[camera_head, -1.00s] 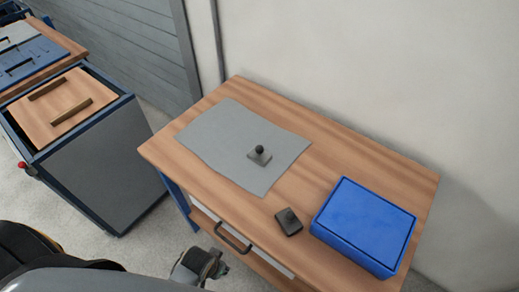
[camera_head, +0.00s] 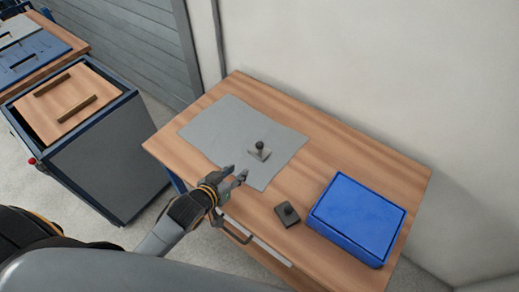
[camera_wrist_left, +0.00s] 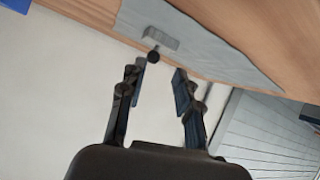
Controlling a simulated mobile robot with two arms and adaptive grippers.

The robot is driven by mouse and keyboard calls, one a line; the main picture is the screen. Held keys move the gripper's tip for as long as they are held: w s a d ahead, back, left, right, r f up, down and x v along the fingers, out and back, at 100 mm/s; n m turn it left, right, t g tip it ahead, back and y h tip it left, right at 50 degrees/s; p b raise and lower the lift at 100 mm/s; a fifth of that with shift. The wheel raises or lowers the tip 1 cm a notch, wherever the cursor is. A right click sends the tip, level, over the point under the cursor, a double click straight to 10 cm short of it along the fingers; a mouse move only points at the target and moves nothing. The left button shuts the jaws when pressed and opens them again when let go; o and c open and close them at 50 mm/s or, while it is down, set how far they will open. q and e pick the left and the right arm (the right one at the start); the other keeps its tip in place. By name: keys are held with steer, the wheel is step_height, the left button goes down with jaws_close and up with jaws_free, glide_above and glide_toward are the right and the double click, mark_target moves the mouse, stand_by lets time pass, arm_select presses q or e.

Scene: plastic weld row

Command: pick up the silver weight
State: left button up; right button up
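The silver weight (camera_head: 259,154), a small pale square block with a dark round knob, stands on the grey sheet (camera_head: 215,130) on the wooden table. My left gripper (camera_head: 236,173) is open and empty, near the sheet's front edge, in front of the weight and apart from it. In the left wrist view the silver weight (camera_wrist_left: 163,39) shows beyond the open fingertips (camera_wrist_left: 160,70), its knob pointing toward them. My right gripper is not in view.
A darker weight with a knob (camera_head: 287,214) sits at the table's front, beside a closed blue box (camera_head: 358,216) on the right. A cabinet (camera_head: 98,160) stands at the left. The wall is behind the table.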

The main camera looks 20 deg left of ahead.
mark_target(257, 146)
arm_select(q)
steer(key=w, duration=0.1)
steer(key=w+t+h, duration=0.1)
steer(key=shift+w+a+r+t, duration=0.1)
steer(key=shift+w+r+t, duration=0.2)
steer(key=x, duration=0.8)
steer(key=shift+w+p, duration=0.15)
steer(key=shift+p, duration=0.2)
steer(key=shift+w+f, duration=0.1)
steer(key=shift+w, duration=0.35)
steer(key=p+x, duration=0.1)
steer(key=x, duration=0.3)
steer(key=shift+w+f, duration=0.1)
steer(key=shift+f, duration=0.1)
steer(key=shift+c, duration=0.4)
jaws_close()
steer(key=shift+r, duration=0.15)
